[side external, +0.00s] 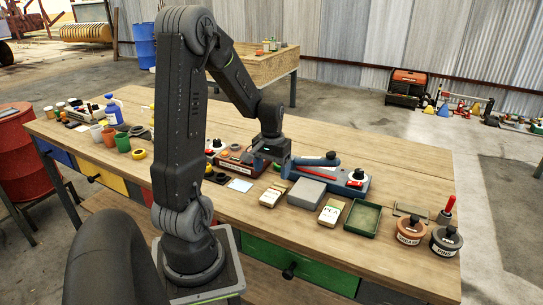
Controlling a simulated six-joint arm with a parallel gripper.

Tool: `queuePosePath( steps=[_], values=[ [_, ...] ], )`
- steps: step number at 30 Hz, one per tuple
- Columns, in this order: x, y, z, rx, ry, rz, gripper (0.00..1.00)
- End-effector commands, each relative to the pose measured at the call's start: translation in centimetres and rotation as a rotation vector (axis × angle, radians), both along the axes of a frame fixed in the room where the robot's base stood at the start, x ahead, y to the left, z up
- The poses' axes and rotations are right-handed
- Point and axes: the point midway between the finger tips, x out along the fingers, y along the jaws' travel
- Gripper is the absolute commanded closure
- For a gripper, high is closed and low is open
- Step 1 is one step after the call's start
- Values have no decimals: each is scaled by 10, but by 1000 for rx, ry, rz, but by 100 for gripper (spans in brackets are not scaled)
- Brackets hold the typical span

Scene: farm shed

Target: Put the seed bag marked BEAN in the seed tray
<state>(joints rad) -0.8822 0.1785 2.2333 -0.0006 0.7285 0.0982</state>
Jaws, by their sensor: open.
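A small cream seed bag (272,196) lies on the bench, left of a grey box; its mark is too small to read. A second cream bag (330,213), which seems marked PEA, lies to the right of the grey box. The green, shallow rectangular seed tray (363,219) sits just right of the second bag and looks empty. My gripper (262,172) points down above the bench, behind the first bag and apart from it. It is open, with nothing seen in it; its fingertips are small and dark against the things behind.
The grey box (307,192) stands between the bags. A blue device (328,173) and a red device (233,160) lie behind, close to my gripper. Cups (122,142) and bottles crowd the bench's left end.

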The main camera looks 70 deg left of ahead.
Motion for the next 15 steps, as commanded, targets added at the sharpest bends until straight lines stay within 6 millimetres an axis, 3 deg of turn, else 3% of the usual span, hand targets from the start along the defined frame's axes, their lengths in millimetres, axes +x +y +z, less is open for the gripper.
queuePosePath(
  steps=[3, 11, 15],
  values=[
    [0, 0, 23, 4, -2, 0, 22],
    [2, -3, 48, 6, -4, -10, 22],
    [15, -38, 70, 48, -45, -105, 22]
  ],
)
